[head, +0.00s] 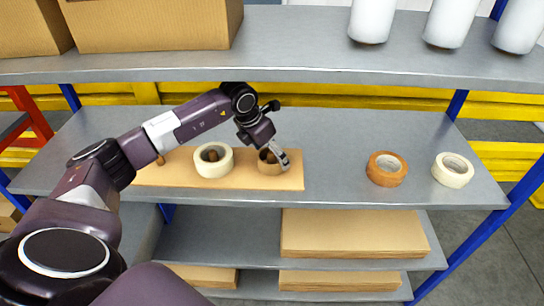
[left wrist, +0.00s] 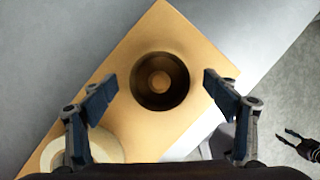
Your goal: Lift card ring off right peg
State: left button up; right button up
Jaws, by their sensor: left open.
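The brown card ring (head: 265,168) sits around the right peg of a light wooden board (head: 228,180) on the middle shelf. In the left wrist view the ring (left wrist: 160,101) shows from above, its dark inside around the round peg top (left wrist: 160,81). My left gripper (head: 283,159) is over the ring, pointing down. In the left wrist view its open fingers (left wrist: 159,83) stand on either side of the ring with gaps, holding nothing. A dark two-pronged shape, apparently my right gripper (left wrist: 298,146), shows small at the right edge; its jaw state is unclear.
A cream tape roll (head: 213,160) sits around the middle peg, close left of the ring. The left peg (head: 160,160) is bare. An orange-brown roll (head: 386,169) and a cream roll (head: 453,170) lie farther right. The upper shelf (head: 290,52) hangs behind and above.

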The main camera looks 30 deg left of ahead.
pick_arm(q)
jog(key=shift+x, duration=0.75)
jog(key=shift+s, duration=0.1)
pick_arm(e)
jog(key=shift+d+r, duration=0.1)
jog(key=shift+r, duration=0.5)
pick_arm(q)
jog(key=c, duration=1)
jog(key=shift+o, duration=0.2)
pick_arm(e)
jog(key=shift+f, duration=0.1)
